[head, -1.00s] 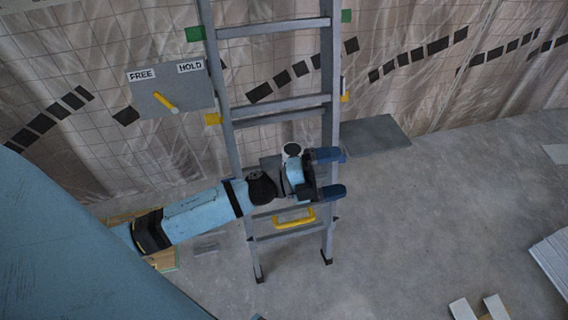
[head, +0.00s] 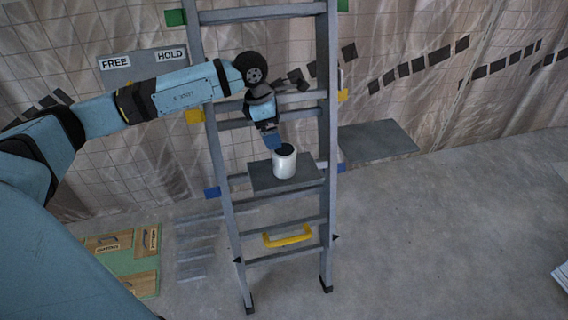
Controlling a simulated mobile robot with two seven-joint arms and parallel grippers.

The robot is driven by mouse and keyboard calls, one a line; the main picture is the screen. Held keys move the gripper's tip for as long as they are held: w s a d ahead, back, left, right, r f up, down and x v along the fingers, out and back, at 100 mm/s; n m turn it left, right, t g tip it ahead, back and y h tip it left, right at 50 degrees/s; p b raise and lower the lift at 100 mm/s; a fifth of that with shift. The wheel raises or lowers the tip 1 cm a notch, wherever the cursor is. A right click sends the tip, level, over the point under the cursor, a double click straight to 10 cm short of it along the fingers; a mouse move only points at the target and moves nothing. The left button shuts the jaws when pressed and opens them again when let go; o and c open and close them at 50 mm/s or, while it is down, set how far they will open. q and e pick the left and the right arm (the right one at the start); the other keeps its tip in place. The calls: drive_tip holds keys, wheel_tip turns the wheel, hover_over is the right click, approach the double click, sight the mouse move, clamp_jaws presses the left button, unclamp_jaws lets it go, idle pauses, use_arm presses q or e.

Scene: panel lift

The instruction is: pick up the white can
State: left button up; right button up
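The white can (head: 284,164) stands upright on a dark grey platform (head: 262,181) set at the ladder. Its dark open top faces up. My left gripper (head: 273,143) points down at the can's rim, and its blue finger end overlaps the can's upper left edge in the picture. Only one finger shows clearly, so I cannot tell how wide the gripper is or whether it touches the can. My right gripper is not in the head view.
A grey ladder (head: 327,150) stands around the platform, with a yellow handle (head: 288,238) low on it. A second dark shelf (head: 378,140) lies to the right. A FREE/HOLD panel (head: 140,66) is partly behind my arm. The floor at right is mostly clear.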

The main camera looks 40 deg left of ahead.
sight(284, 149)
use_arm(q)
drive_tip(key=x, duration=0.6)
drive_tip(key=b+x, duration=0.1)
drive_tip(key=x, duration=0.3)
drive_tip(key=shift+w+d, duration=0.25)
drive_tip(key=shift+d, duration=0.05)
drive_tip(key=shift+r, duration=0.1)
drive_tip(key=c, duration=1.1)
drive_tip(key=shift+r, duration=0.1)
